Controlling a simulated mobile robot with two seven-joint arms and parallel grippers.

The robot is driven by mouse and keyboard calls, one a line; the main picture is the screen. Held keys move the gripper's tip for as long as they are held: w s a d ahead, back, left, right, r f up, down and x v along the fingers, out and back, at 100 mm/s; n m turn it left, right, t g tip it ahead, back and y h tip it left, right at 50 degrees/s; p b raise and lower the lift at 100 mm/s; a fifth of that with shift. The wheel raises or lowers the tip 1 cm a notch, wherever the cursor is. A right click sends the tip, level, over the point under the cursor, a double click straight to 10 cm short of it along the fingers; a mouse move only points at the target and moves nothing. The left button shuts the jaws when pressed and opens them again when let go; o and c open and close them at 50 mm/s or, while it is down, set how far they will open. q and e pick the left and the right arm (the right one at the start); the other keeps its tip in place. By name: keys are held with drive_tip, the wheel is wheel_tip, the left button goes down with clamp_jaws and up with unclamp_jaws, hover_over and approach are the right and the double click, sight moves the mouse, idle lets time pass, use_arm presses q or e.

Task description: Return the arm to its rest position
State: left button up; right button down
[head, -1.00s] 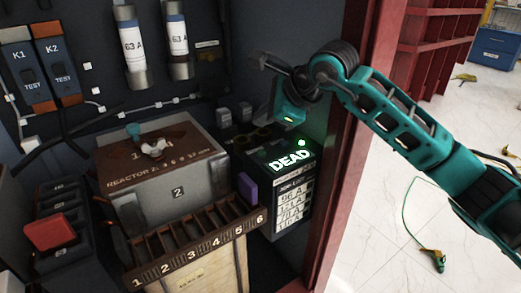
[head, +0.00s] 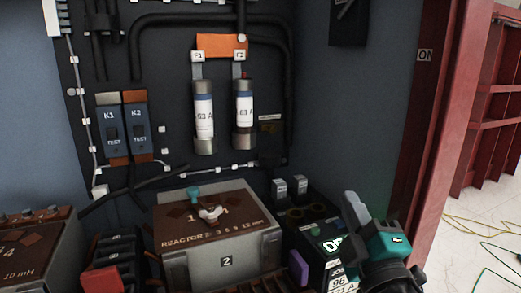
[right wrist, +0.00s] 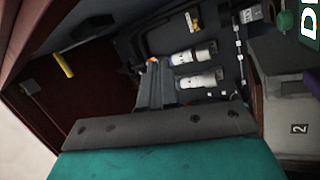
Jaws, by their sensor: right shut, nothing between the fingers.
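My right gripper (head: 352,203) with its teal wrist is at the lower right of the head view, fingers pointing up. It is shut and empty, in front of the black box with the lit green display (head: 330,244), and hides part of that display. In the right wrist view the grey fingers (right wrist: 154,82) lie together beyond the teal wrist body, with nothing between them. The rest of my right arm is mostly out of the head view. My left gripper is in neither view.
The reactor box (head: 220,240) marked 2 stands left of the gripper, with a purple block (head: 298,269) between. Two white fuses (head: 204,115) and switches K1 and K2 (head: 112,135) are on the back wall. A red post (head: 430,130) edges the cabinet at right.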

drive_tip(key=s+d+f+m+g+h, duration=0.35)
drive_tip(key=s+f+m+g, duration=0.2)
drive_tip(key=f, duration=0.45)
drive_tip(key=s+d+f+m+g+h, duration=0.2)
drive_tip(key=s+d+f+m+g, duration=0.3)
drive_tip(key=f, duration=0.5)
drive_tip(key=s+a+f+m+g+y, duration=0.15)
drive_tip(key=s+f+g, duration=0.25)
drive_tip(key=s, duration=0.4)
drive_tip(key=s+a+f+m+g+y, duration=0.1)
drive_tip(key=s+a+f+m+g, duration=0.1)
drive_tip(key=s+f+g, duration=0.35)
drive_tip(key=w+a+f+t+y, duration=0.3)
drive_tip(key=w+a+t, duration=0.3)
drive_tip(key=w+t, duration=0.25)
use_arm(q)
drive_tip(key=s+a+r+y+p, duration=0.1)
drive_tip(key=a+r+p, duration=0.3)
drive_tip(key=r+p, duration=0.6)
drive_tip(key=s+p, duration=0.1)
drive_tip(key=p, duration=0.6)
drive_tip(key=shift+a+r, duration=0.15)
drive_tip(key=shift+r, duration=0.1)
use_arm(e)
drive_tip(key=s+d+r+h, duration=0.1)
drive_tip(key=s+d+r, duration=0.1)
drive_tip(key=r, duration=1)
drive_tip(key=shift+d+r, duration=0.3)
drive_tip(key=shift+d, duration=0.4)
